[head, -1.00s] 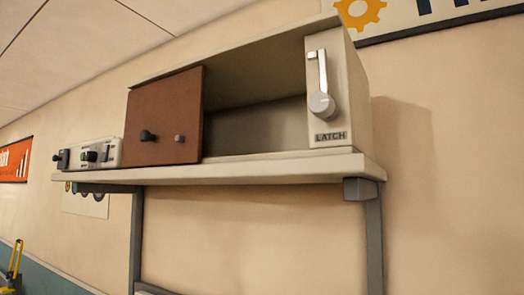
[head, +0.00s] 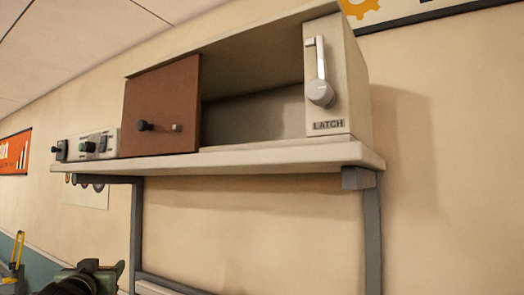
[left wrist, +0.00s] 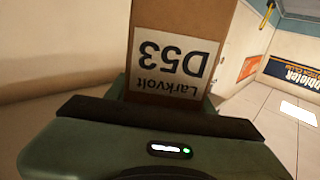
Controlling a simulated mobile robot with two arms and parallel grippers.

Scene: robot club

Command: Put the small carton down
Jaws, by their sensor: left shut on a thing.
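The small carton (left wrist: 180,22) is brown with a white label reading "Larkvolt D53", upside down in the left wrist view. My left gripper (head: 98,276) is shut on it. In the head view this dark green gripper shows at the bottom left, below the shelf and cut by the frame edge. The carton cannot be made out in the head view. My right gripper is in neither view.
A wall shelf (head: 260,157) on grey supports holds a cabinet with a brown sliding panel (head: 160,108), an open bay on the right and a lever marked LATCH (head: 320,75). A small control box (head: 92,145) stands at the shelf's left end.

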